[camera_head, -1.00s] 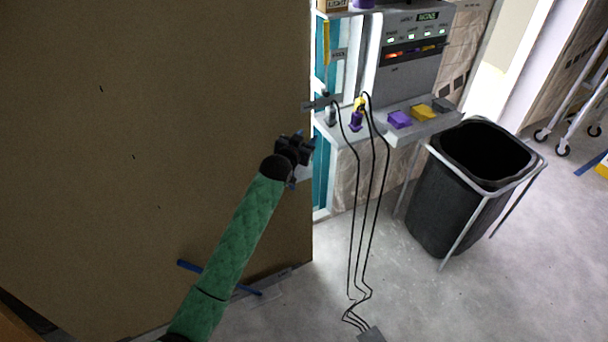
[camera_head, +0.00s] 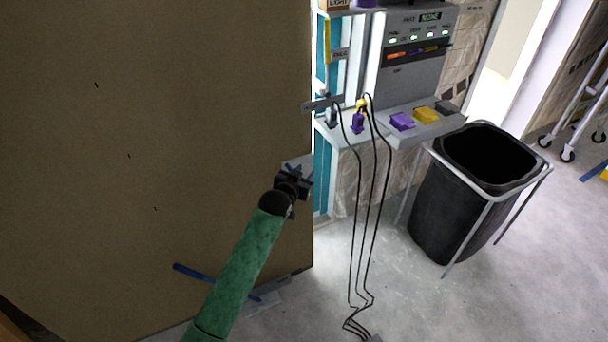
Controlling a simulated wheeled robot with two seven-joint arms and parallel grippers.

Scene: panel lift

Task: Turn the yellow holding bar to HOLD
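The yellow holding bar (camera_head: 327,41) stands upright at the right edge of the large brown panel (camera_head: 150,130), beside a small grey label (camera_head: 340,54) whose lettering is too small to read. My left gripper (camera_head: 301,175) is in front of the panel's right edge, well below the bar and apart from it. I see no object in it, but its dark fingers are too small to show whether they are open or shut. My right gripper is not in view.
A grey control box (camera_head: 415,60) with lit green indicators stands above a shelf (camera_head: 345,134) holding purple and yellow blocks. Black cables (camera_head: 374,210) hang from the shelf to the floor. A black bin (camera_head: 460,205) in a metal frame stands right. A blue bar (camera_head: 192,272) shows low at the panel.

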